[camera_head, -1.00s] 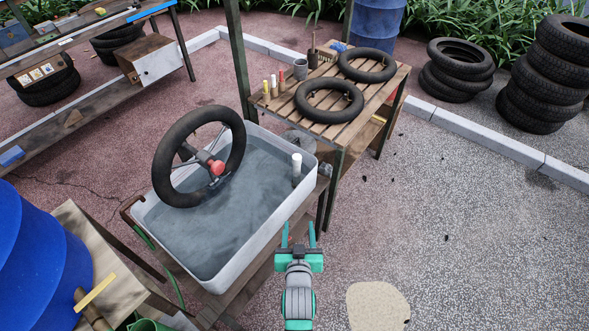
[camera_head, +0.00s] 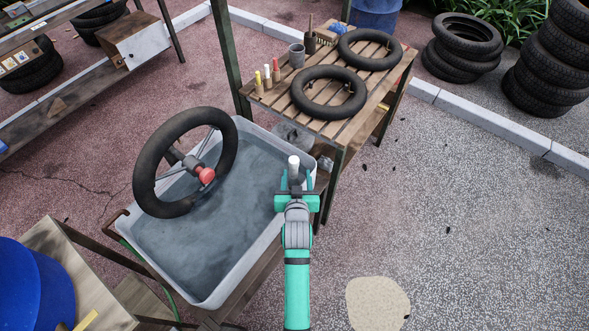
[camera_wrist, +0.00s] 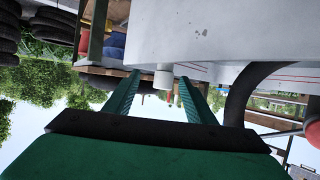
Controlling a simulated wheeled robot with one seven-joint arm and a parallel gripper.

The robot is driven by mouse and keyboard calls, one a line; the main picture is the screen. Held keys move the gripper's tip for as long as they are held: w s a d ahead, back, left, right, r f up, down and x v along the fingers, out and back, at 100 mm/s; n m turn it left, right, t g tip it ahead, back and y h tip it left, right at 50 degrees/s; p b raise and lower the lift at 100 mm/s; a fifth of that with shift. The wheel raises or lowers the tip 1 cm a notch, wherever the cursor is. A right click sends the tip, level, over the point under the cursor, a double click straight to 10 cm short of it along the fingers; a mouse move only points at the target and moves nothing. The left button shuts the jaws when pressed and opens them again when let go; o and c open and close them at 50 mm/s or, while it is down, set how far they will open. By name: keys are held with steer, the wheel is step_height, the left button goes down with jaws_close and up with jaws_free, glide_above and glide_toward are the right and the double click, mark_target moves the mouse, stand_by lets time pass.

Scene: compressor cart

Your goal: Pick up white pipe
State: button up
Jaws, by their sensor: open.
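The white pipe (camera_head: 293,163) stands upright at the right side of the grey water tub (camera_head: 215,293). In the head view its top shows just beyond my gripper (camera_head: 296,176); its lower part is hidden. In the wrist view, which looks upside down, the white pipe (camera_wrist: 163,80) shows between the two green fingers of my gripper (camera_wrist: 159,84), near their tips. The fingers are open, with a gap on both sides of the pipe. I cannot tell whether the pipe is fully between them in depth.
A black wheel with a red hub (camera_head: 206,176) stands in the tub's left part. A slatted wooden table (camera_head: 377,81) behind holds two tyres, a grey cup (camera_head: 297,55) and small bottles. A dark green post (camera_head: 226,65) rises behind the tub. The paving on the right is open.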

mark_target(294, 168)
steer(key=shift+w+f, duration=0.2)
steer(key=shift+w, duration=0.15)
steer(key=shift+w+a+f, duration=0.25)
steer(key=shift+w+a, duration=0.05)
steer(key=shift+w, duration=0.05)
steer(key=shift+a+r+x, duration=0.1)
steer(key=shift+x, duration=1.2)
steer(key=shift+a+r+x, duration=0.1)
steer(key=shift+r+x, duration=0.05)
steer(key=shift+x, duration=1.2)
steer(key=shift+w, duration=0.1)
steer(key=shift+c, duration=0.6)
steer(key=shift+r, duration=0.1)
jaws_close()
